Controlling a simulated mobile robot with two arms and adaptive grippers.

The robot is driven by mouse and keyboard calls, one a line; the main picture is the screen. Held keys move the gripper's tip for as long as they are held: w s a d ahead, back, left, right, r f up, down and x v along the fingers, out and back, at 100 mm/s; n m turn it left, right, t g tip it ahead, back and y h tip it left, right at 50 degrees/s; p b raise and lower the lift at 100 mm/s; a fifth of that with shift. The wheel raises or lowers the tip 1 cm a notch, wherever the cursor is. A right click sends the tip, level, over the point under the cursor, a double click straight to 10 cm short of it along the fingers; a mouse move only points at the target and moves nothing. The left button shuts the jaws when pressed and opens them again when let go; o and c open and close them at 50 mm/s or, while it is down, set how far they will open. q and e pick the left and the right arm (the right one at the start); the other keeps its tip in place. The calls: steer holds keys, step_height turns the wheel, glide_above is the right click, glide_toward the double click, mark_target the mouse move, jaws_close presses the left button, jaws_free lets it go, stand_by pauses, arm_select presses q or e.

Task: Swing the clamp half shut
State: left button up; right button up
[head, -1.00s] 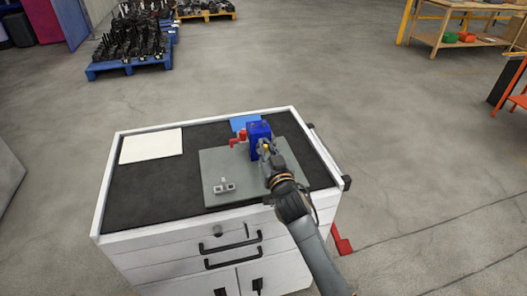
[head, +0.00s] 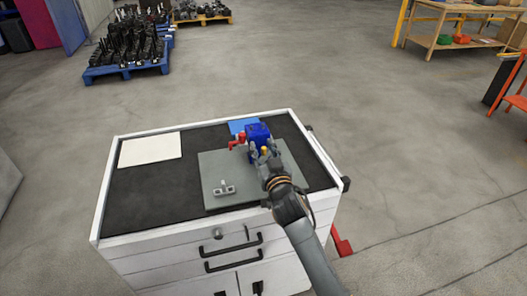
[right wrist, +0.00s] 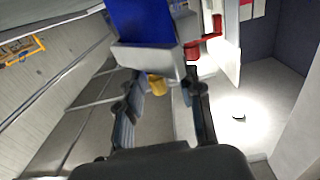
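A blue block (head: 258,132) stands at the back right of the grey plate (head: 213,168) on the cart, with a red handle-like part (head: 238,140) at its left. I cannot tell which piece is the clamp's swinging half. My right gripper (head: 264,153) is at the block's front, with a small yellow piece (head: 264,150) by its fingertips. In the right wrist view the gripper (right wrist: 168,98) is open, its fingers apart. The yellow piece (right wrist: 156,84) shows between them, below the blue block (right wrist: 140,22). Contact is unclear. My left gripper is not in view.
A small grey metal part (head: 224,189) sits at the plate's front left. A white sheet (head: 150,149) lies on the cart's black mat (head: 150,192), and a blue piece (head: 240,125) lies behind the block. The mat's front left is clear.

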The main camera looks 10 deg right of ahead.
steer(key=s, duration=1.2)
steer(key=shift+d, duration=0.2)
steer(key=shift+c, duration=0.2)
